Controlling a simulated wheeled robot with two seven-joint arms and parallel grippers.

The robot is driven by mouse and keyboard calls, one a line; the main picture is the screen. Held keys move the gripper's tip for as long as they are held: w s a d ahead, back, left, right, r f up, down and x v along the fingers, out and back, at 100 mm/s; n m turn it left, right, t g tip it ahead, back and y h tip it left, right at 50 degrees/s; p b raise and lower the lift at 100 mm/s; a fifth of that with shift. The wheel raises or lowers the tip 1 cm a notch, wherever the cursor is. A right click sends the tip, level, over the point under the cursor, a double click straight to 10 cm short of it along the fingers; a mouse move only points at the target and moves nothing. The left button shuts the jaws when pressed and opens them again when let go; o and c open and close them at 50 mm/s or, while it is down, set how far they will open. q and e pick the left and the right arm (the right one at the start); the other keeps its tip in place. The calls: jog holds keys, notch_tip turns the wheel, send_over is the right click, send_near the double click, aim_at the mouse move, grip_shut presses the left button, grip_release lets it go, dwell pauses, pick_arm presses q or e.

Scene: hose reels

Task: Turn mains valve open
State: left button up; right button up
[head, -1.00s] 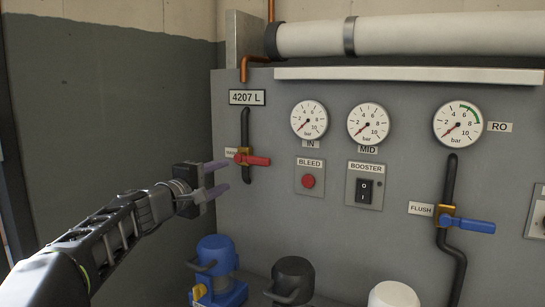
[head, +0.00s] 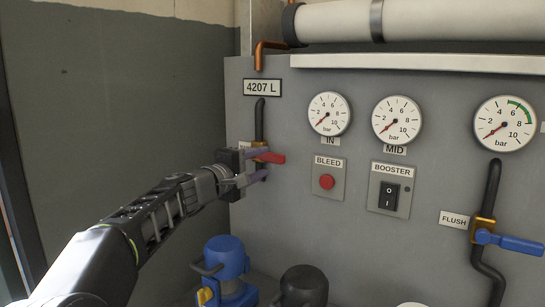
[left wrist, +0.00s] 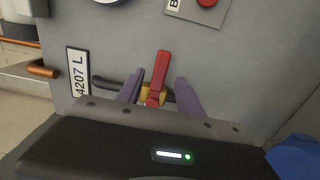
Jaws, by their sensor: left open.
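The mains valve has a red lever handle (head: 270,157) on a brass body (head: 257,145), set in a dark vertical pipe under the 4207 L plate (head: 262,87). The handle lies sideways across the pipe, pointing right. My left gripper (head: 262,166) is at the valve with its purple fingers open. In the left wrist view the red handle (left wrist: 160,75) stands between the two fingers (left wrist: 160,95), with a gap visible on each side. The gripper hides part of the valve and its label in the head view. My right gripper is not in view.
To the right on the grey panel are the BLEED button (head: 326,181), the BOOSTER switch (head: 389,195), gauges and the blue FLUSH valve handle (head: 510,242). A blue pump (head: 226,262) and a black one (head: 303,287) stand below. A white tank runs above.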

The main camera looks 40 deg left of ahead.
aim_at(270, 158)
pick_arm(q)
jog(key=w+p, duration=0.1)
jog(key=w, duration=0.4)
jog(key=shift+w+a+r+p, duration=0.1)
jog(key=shift+p, duration=0.3)
jog(key=shift+w, duration=0.3)
jog(key=shift+c, duration=0.4)
grip_shut()
dwell(0.3)
